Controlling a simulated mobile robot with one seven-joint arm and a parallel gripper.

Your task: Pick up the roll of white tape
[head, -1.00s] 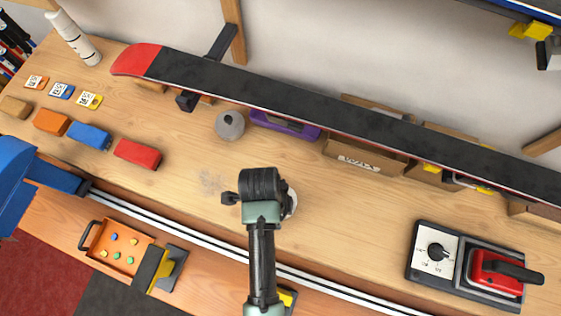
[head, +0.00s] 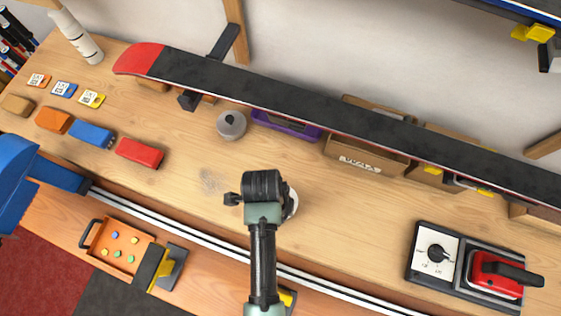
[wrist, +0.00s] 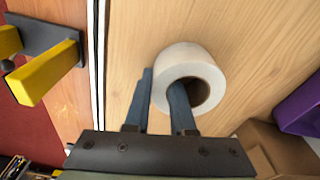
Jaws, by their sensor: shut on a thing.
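The roll of white tape (wrist: 197,66) stands out in the wrist view, above the wooden bench top. My gripper (wrist: 163,98) is shut on the wall of the roll, with one blue-grey finger outside it and the other reaching into its hole. In the head view my gripper end (head: 264,188) hides most of the roll; only a pale edge of the tape (head: 291,203) shows at its right. I cannot tell whether the roll touches the bench.
A ski (head: 330,120) runs across the back of the bench (head: 330,225), with cardboard boxes (head: 365,157) and a grey round item (head: 231,124) by it. Coloured blocks (head: 139,153) lie at left. The bench around my gripper is clear.

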